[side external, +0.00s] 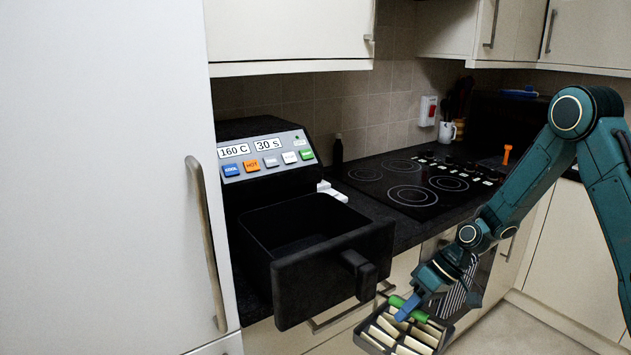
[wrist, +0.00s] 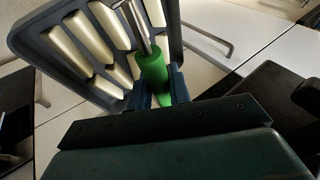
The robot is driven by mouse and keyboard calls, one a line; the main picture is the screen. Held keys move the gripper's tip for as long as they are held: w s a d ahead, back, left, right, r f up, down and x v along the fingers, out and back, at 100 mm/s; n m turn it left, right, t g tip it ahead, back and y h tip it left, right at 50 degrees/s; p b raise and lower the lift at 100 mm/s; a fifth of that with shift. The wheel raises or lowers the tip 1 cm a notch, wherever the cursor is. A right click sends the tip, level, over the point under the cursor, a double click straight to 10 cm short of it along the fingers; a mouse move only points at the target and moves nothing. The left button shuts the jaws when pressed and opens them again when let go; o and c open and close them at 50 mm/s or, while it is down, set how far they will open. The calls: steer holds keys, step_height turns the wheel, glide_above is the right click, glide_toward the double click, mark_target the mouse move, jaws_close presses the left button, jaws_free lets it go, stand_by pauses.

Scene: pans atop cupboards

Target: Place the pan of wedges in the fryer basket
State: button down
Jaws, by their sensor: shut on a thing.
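The pan of wedges (side external: 381,340) is a dark grey tray with several pale wedges and a green handle (side external: 409,307). It is at the bottom of the side view, in front of the cupboards and lower right of the basket. My gripper (side external: 405,306) is shut on the green handle. In the wrist view the pan (wrist: 48,62) fills the upper left, tilted in the picture, and the green handle (wrist: 154,78) runs between the fingers (wrist: 162,88). The black fryer basket (side external: 318,262) is pulled out of the fryer (side external: 262,140), and its visible inside looks empty.
The basket's handle (side external: 361,272) sticks out toward the pan. A black hob (side external: 425,188) lies on the counter behind. Cupboard fronts with bar handles are below the counter. A white fridge door (side external: 95,180) stands at the left. The space above the basket is open.

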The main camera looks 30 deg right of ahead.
steer(key=shift+s+r+m+t, duration=0.1)
steer(key=shift+s+m+t, duration=0.35)
steer(key=shift+s, duration=0.3)
steer(key=s+r+m, duration=0.1)
steer(key=s+r+m+t+h, duration=0.1)
steer(key=r, duration=0.1)
steer(key=shift+s+d+r, duration=0.15)
steer(key=shift+s+d, duration=0.05)
steer(key=shift+d, duration=0.2)
step_height(320, 180, up, 10)
steer(key=d, duration=0.1)
step_height(320, 180, up, 15)
steer(key=n+g+y, duration=0.1)
steer(key=n+g, duration=0.1)
steer(key=n, duration=0.1)
glide_above(427, 315)
steer(key=w+a, duration=0.1)
steer(key=w, duration=0.1)
steer(key=w+a+m, duration=0.1)
steer(key=w+a, duration=0.5)
steer(key=w, duration=0.5)
steer(key=w+a+m+t, duration=0.1)
steer(key=w+a, duration=0.5)
steer(key=w, duration=0.5)
steer(key=shift+w+a+f+h, duration=0.15)
steer(key=shift+a+f+h, duration=0.15)
steer(key=shift+h, duration=0.1)
steer(key=shift+t, duration=0.25)
